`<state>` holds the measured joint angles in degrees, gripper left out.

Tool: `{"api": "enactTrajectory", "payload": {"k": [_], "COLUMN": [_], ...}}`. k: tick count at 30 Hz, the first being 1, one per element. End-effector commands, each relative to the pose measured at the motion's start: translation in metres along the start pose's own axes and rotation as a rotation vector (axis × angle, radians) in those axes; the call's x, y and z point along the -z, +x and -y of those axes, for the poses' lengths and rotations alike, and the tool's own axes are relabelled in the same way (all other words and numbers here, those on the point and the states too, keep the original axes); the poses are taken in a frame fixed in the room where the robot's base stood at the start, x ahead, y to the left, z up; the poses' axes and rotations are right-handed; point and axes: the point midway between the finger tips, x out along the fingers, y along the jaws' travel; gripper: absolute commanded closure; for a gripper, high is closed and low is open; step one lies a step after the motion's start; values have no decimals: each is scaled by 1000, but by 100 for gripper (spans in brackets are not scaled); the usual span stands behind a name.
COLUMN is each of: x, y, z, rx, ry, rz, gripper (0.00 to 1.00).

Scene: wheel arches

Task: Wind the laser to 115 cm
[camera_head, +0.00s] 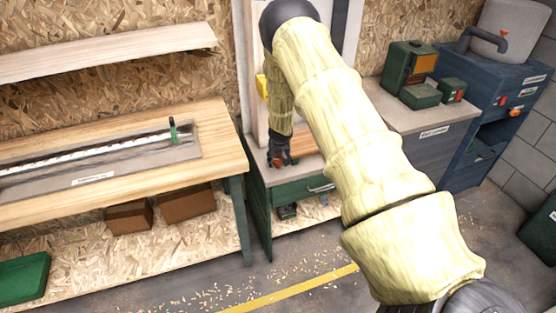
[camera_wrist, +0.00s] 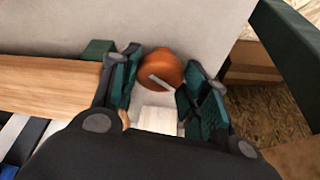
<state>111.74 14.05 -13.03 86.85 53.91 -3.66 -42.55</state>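An orange round knob (camera_wrist: 160,66) with a pale pointer bar sits on a light grey surface in the wrist view. My gripper (camera_wrist: 162,72) has its two dark green-padded fingers apart, one on each side of the knob; I cannot tell whether they touch it. A pale block (camera_wrist: 158,120) shows between the fingers, nearer the palm. In the head view my gripper (camera_head: 281,160) points down at the cabinet top, and small red-orange parts show by it. A yellow part (camera_head: 262,87) is on the upright board; I cannot tell whether it is the laser. No height reading is legible.
A wooden bench (camera_head: 222,150) with a long scale rail (camera_head: 80,160) and a green stop (camera_head: 173,131) stands at left. The green-drawer cabinet (camera_head: 291,193) is under my gripper. A grey counter (camera_head: 400,112) with green machines (camera_head: 408,66) and a blue cabinet (camera_head: 487,84) are at right.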

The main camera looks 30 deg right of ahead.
Motion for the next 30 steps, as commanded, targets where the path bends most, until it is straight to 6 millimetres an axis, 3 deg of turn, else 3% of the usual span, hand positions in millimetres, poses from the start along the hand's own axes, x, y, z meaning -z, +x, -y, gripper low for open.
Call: {"api": "enactTrajectory", "payload": {"k": [14, 30], "x": [0, -1], "y": [-1, 2], "z": [1, 5], "rx": [-36, -174], "ry": [74, 405], "rz": [0, -1], "gripper": [79, 79]}}
